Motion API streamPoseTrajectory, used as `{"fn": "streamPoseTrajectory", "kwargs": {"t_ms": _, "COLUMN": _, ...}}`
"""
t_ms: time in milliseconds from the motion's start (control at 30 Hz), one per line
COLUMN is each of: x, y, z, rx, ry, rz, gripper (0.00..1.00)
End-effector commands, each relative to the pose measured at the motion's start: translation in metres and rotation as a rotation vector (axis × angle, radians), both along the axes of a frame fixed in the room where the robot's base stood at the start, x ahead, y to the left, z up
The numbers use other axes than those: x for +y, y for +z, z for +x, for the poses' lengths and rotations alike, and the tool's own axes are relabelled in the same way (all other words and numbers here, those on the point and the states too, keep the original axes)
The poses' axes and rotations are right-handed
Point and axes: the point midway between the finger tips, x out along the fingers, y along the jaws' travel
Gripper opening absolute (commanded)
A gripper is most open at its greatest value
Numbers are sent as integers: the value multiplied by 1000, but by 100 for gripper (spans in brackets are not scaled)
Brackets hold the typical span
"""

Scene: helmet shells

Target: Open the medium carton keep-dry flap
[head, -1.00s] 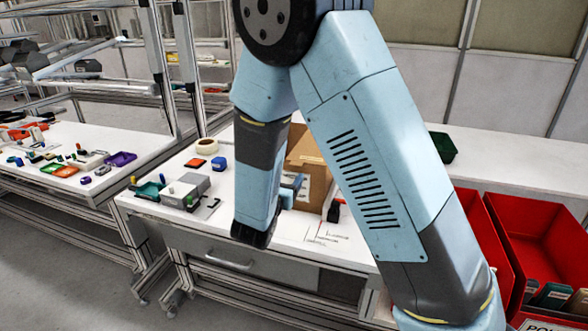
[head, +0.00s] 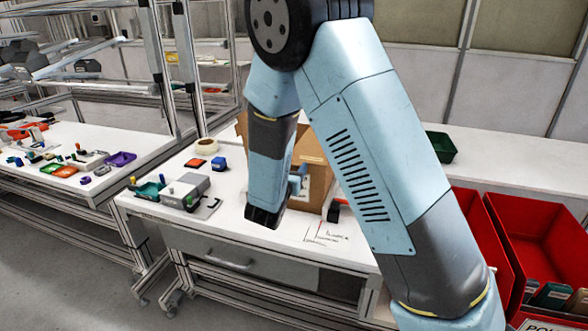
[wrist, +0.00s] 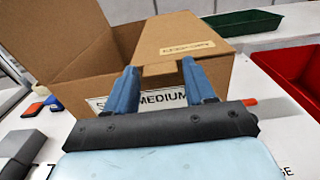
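The brown carton (wrist: 225,85) stands in front of my gripper in the wrist view, with a white label reading MEDIUM on its near face. A flap with a small tan label (wrist: 188,47) lies over the right part of its top; the label's print is unclear. Another flap (wrist: 60,48) stands raised at the left, and part of the inside shows between them. My gripper (wrist: 161,84) is open and empty, its two blue fingers spread before the near face, pointing towards the top edge. Contact is unclear. In the head view my arm hides part of the carton (head: 318,185).
A red bin (head: 540,235) stands at the right and a green tray (head: 441,147) behind. A grey device (head: 187,187), a blue block (head: 219,163) and a tape roll (head: 206,146) lie left of the carton. The white tabletop (head: 240,238) in front is mostly clear.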

Motion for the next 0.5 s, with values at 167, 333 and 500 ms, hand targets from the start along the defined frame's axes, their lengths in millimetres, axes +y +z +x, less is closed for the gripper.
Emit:
{"fn": "streamPoseTrajectory", "kwargs": {"t_ms": 167, "x": 0, "y": 0, "z": 0, "rx": 0, "ry": 0, "rz": 0, "gripper": 36}}
{"fn": "streamPoseTrajectory", "kwargs": {"t_ms": 333, "x": 0, "y": 0, "z": 0, "rx": 0, "ry": 0, "rz": 0, "gripper": 20}}
{"fn": "streamPoseTrajectory", "kwargs": {"t_ms": 500, "x": 0, "y": 0, "z": 0, "rx": 0, "ry": 0, "rz": 0, "gripper": 4}}
